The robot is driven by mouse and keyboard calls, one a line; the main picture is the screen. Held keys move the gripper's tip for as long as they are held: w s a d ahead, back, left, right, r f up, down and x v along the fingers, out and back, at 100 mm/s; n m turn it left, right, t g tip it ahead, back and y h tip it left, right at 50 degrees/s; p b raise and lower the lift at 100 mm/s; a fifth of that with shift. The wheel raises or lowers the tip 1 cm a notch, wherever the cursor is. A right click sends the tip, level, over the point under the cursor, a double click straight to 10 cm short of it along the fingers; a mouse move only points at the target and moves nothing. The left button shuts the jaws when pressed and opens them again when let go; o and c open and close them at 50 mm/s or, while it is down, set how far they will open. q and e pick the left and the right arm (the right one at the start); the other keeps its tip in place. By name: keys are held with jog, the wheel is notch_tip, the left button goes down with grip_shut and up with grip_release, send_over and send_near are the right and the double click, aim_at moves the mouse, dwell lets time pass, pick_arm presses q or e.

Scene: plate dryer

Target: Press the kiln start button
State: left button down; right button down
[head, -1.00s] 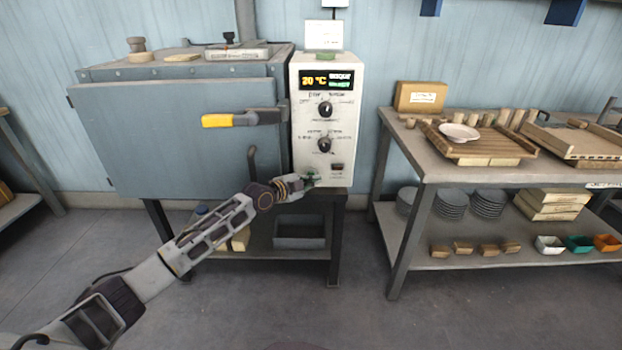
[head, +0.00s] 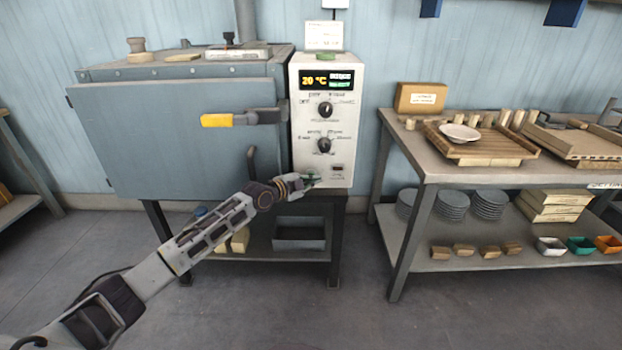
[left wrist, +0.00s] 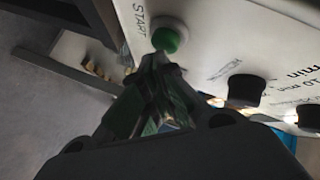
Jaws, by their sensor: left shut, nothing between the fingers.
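The green start button (left wrist: 166,40), with START printed beside it, shows in the left wrist view on the white control panel. The kiln (head: 180,130) is a blue-grey box with a closed door, and its white control box (head: 345,120) stands at its right with a lit 20 °C display. My left gripper (head: 311,180) is at the lower left of the panel in the head view. In the left wrist view its shut, empty fingertips (left wrist: 158,58) are right at the button's edge; I cannot tell whether they touch it. My right gripper is not in view.
A yellow-tipped door handle (head: 230,119) sticks out left of the panel. Two black knobs (head: 325,109) are above the button area. A table (head: 460,176) with boards and stacked plates stands at the right. The floor between is clear.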

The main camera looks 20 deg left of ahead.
pick_arm(q)
jog(key=shift+w+a+b, duration=0.15)
jog(key=shift+w+b, duration=0.3)
jog(key=shift+b, duration=0.15)
dwell(1.2)
jog(key=shift+s, duration=0.15)
dwell(0.3)
jog(key=shift+s+d+p, duration=0.25)
jog(key=shift+s+p, duration=0.5)
jog(key=shift+p, duration=0.25)
jog(key=s+p, duration=0.2)
jog(key=s+d+p, duration=0.1)
jog(key=s+p, duration=0.2)
jog(key=shift+d+p, duration=0.2)
jog(key=shift+p, duration=0.15)
dwell(0.3)
jog(key=shift+w, duration=0.1)
dwell(0.6)
